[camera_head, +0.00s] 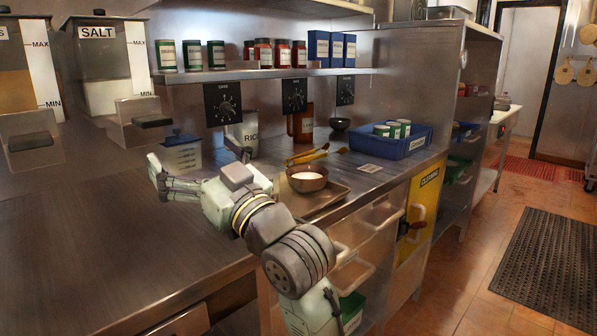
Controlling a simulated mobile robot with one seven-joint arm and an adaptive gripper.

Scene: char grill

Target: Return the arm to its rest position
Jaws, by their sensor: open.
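My arm reaches up from the bottom of the head view over the steel counter (100,240). My gripper (155,180) is at the arm's far left end, with its fingers apart and nothing visible between them. It hangs over the counter, in front of a clear container with a blue lid (181,155). The wrist is bent so the gripper points left. Whether the fingers touch the counter is hard to tell.
Right of my wrist, a bowl with white contents (307,179) sits on a metal tray (335,194). Yellow-handled tongs (308,156) lie behind it. A blue bin (405,145) holds several cans. A salt dispenser (105,65) hangs upper left. The front left counter is clear.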

